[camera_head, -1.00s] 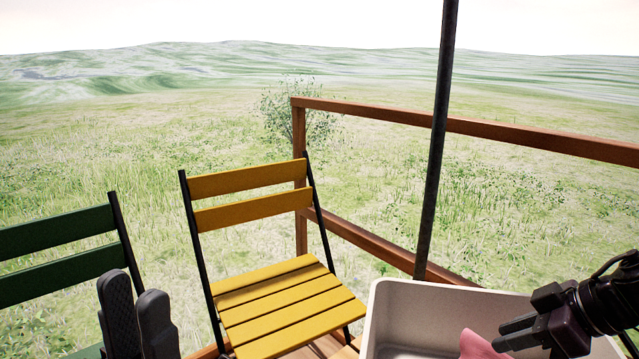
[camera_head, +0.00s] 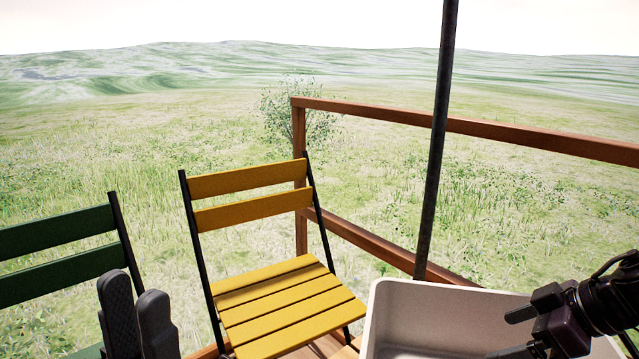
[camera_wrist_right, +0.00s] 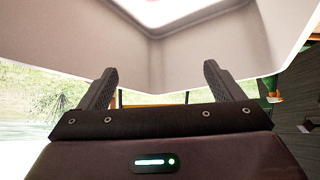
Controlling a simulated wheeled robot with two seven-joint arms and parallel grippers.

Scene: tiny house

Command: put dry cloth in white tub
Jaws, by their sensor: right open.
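The white tub (camera_head: 440,315) stands at the lower right of the head view, and its pale inner walls fill the upper part of the right wrist view (camera_wrist_right: 200,50). My right gripper (camera_head: 512,333) is over the tub with its fingers spread and nothing visible between them; its fingers also show in the right wrist view (camera_wrist_right: 158,80). No cloth can be made out now; the tub's floor is mostly out of view. A bright patch with a faint reddish tint shows at the wrist view's top edge. My left gripper (camera_head: 134,282) is at the lower left, away from the tub.
A yellow folding chair (camera_head: 275,305) stands left of the tub, and a green chair (camera_head: 60,250) is at the far left. A wooden railing (camera_head: 370,112) runs behind, with a dark upright pole (camera_head: 437,140) just behind the tub. Open grassland lies beyond.

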